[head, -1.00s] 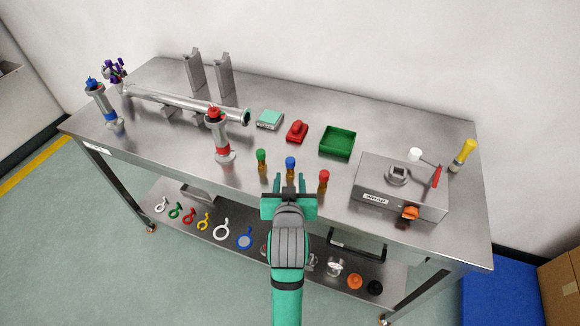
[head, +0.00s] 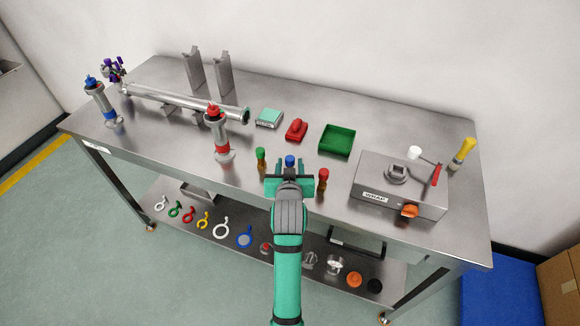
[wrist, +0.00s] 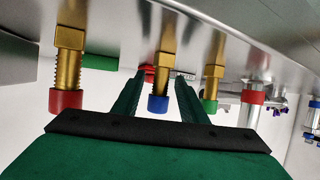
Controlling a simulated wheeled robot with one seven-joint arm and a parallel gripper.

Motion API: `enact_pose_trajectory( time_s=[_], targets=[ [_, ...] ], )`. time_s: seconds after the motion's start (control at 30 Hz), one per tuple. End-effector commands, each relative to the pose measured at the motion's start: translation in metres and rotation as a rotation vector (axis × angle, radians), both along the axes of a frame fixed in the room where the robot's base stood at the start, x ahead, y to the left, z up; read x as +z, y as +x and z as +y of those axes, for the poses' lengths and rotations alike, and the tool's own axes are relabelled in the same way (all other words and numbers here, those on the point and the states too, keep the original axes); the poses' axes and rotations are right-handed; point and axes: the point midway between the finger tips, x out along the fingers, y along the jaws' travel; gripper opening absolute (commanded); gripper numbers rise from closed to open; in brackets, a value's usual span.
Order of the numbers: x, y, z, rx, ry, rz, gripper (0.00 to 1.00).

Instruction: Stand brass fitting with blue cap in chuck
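The brass fitting with the blue cap (head: 290,160) stands on the bench between the green-capped fitting (head: 261,158) and the red-capped fitting (head: 323,180). My gripper (head: 288,169) is at this fitting, mostly hiding its brass body in the head view. In the wrist view, the blue-capped fitting (wrist: 158,103) shows upside down between the two spread fingers (wrist: 160,98), with gaps on both sides. My gripper is open. The chuck (head: 397,172) is a grey socket on top of the box labelled WRAP (head: 370,185), to the right; nothing stands in it.
The red-capped fitting (wrist: 66,101) and green-capped fitting (wrist: 209,105) flank my fingers closely. A green tray (head: 337,140), a red object (head: 296,130) and a teal-topped device (head: 269,118) sit behind. A red-topped cylinder (head: 218,140) stands left. A lever with red grip (head: 436,176) is beside the chuck.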

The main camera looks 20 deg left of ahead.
Motion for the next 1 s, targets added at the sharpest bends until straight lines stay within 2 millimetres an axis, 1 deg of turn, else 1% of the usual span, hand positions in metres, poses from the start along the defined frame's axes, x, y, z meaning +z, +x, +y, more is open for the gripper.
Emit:
enact_pose_trajectory(
  time_s=[0.03, 0.07, 0.1, 0.17, 0.2, 0.23, 0.53, 0.67, 0.87, 1.0],
  targets=[
    [0.0, 0.0, 0.0, 0.001, 0.0, 0.0, 0.39],
    [0.0, 0.0, 0.0, 0.001, -0.001, 0.0, 0.36],
    [0.0, 0.0, 0.0, 0.001, -0.001, 0.0, 0.27],
    [0.0, -0.001, 0.0, 0.001, -0.001, 0.0, 0.13],
    [0.0, -0.001, 0.0, 0.001, -0.001, 0.0, 0.03],
    [0.0, 0.0, 0.0, 0.001, -0.001, 0.0, 0.0],
    [0.001, 0.0, 0.0, 0.0, 0.0, 0.0, 0.0],
    [0.005, 0.0, 0.0, -0.001, 0.0, -0.001, 0.0],
    [0.022, 0.0, -0.001, -0.001, 0.001, -0.003, 0.0],
    [0.037, -0.001, -0.002, -0.002, 0.001, -0.004, 0.0]
  ],
)
